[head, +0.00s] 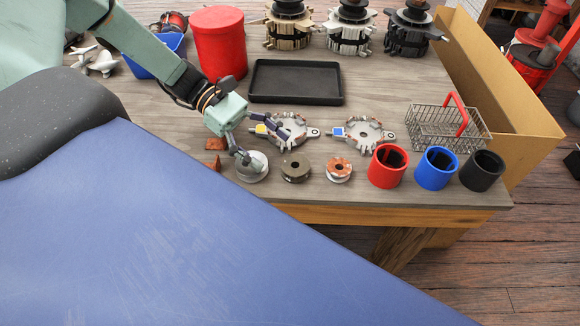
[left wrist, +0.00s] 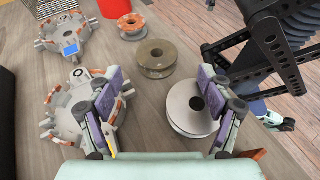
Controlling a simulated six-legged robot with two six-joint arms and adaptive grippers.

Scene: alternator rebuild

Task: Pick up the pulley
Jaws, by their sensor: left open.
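Three round grooved, pulley-like parts stand in a row near the table's front edge. The pale silver one (head: 254,172) is leftmost, the dark grey-brown one (head: 295,169) is in the middle, and the rusty orange one (head: 339,170) is at right. The left wrist view also shows the silver one (left wrist: 185,112), the brown one (left wrist: 157,60) and the orange one (left wrist: 131,26). My left gripper (head: 262,146) is open and empty. One finger is over the silver part and partly hides it; the other is by an alternator end frame (head: 294,131). My right gripper is not in view.
A second end frame (head: 364,134) lies to the right. Red (head: 388,180), blue (head: 437,182) and black (head: 482,184) cups stand along the front edge, with a wire basket (head: 446,140) behind. A black tray (head: 296,98) and a red bin (head: 219,45) are further back.

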